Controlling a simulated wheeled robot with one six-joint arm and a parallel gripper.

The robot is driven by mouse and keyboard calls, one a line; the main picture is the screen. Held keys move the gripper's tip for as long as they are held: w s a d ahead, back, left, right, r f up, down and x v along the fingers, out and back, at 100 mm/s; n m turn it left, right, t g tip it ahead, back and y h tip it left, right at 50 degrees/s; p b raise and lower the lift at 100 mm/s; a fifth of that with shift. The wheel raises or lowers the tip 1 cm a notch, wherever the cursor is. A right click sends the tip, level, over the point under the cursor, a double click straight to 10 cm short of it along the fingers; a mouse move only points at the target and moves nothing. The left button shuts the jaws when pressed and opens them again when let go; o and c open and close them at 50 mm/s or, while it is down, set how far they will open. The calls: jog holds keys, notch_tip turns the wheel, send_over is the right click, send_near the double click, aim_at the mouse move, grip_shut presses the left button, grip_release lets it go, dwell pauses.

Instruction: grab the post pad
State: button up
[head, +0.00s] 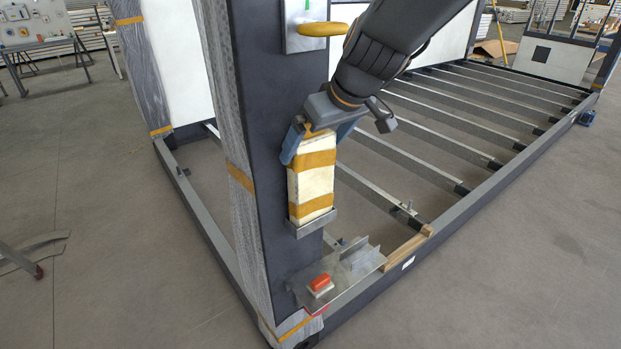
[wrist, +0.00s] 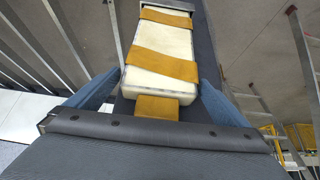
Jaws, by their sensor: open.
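The post pad (head: 311,184) is a cream block with mustard straps, upright against the dark post (head: 274,200). Its lower end rests at a small metal ledge (head: 312,222). My gripper (head: 316,148) is at the pad's upper end, with blue fingers open on either side. In the wrist view the pad (wrist: 160,42) runs away from me between the spread fingers of my gripper (wrist: 155,88). A mustard tab (wrist: 157,107) at its near end lies close to the palm. Gaps show beside the pad, so the fingers do not clamp it.
A yellow handle (head: 322,29) on a pale plate sticks out of the post above, close to my arm. Below, a metal bracket plate (head: 345,278) carries a red-topped block (head: 320,284). Frame rails (head: 440,130) run to the right. The floor in front is clear.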

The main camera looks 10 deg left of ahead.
jog(key=shift+w+a+f, duration=0.15)
jog(key=shift+a+f, duration=0.05)
jog(key=shift+f, duration=0.2)
jog(key=c, duration=1.3)
